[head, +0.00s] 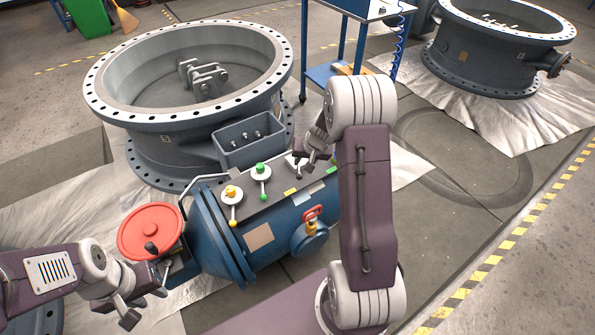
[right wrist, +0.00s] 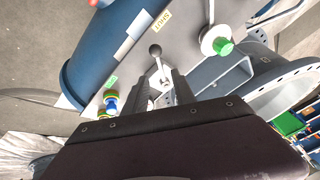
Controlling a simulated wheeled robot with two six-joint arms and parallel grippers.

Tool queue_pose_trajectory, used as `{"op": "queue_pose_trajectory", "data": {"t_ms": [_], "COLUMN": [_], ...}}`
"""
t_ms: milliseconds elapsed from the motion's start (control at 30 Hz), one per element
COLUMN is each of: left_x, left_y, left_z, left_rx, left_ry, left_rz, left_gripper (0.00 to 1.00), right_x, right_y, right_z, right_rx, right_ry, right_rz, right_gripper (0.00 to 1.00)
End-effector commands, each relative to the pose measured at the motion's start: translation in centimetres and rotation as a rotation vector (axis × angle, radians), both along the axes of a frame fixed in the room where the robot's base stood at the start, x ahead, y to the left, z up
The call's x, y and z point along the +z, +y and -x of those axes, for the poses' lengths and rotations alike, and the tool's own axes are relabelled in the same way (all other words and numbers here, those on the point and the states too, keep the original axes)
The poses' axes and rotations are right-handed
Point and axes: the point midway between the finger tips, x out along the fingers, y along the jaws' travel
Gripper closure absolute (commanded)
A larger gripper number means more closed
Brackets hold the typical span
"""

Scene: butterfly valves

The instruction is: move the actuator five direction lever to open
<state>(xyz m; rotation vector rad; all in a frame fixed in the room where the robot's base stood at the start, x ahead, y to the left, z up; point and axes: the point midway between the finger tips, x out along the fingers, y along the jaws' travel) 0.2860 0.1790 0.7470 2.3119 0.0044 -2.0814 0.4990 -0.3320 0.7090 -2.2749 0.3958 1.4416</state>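The blue actuator (head: 250,232) lies beside the large grey valve, with several levers on its top plate. A black-knobbed lever on a white base (head: 297,162) is at the plate's right part; in the right wrist view its black knob (right wrist: 156,50) stands just beyond my fingertips. I see no number five, so I cannot confirm the actuator's identity. My right gripper (head: 314,153) is over this lever; its dark fingers (right wrist: 163,75) are apart, with the white base showing between them. My left gripper (head: 145,300) is near the red handwheel (head: 151,231), its fingers apparently apart and empty.
Green (head: 261,170) and yellow (head: 231,193) levers stand left of the black one. A yellow label (right wrist: 163,20) and a green label (right wrist: 112,82) flank the black lever. A red-handled valve (head: 312,213) juts from the front. The grey valve body (head: 190,100) rises behind.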

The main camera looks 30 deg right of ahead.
Motion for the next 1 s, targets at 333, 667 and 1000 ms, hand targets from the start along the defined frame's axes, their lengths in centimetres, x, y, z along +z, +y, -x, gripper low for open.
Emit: {"op": "queue_pose_trajectory", "data": {"t_ms": [333, 667, 1000], "left_x": [-2.0, -2.0, -2.1], "left_y": [0.0, 0.0, 0.0], "left_z": [0.0, 0.0, 0.0], "left_rx": [0.0, 0.0, 0.0], "left_ry": [0.001, 0.001, 0.001], "left_rz": [0.0, 0.0, 0.0], "left_gripper": [0.67, 0.67, 0.67], "right_x": [-6.2, -6.8, -6.8], "right_y": [-0.1, -0.1, -0.1], "right_z": [-2.8, -3.2, -3.2], "right_rx": [0.002, 0.002, 0.002], "right_ry": [0.001, 0.0, 0.0], "right_rz": [0.0, 0.001, 0.001], "right_gripper": [0.68, 0.68, 1.0]}}
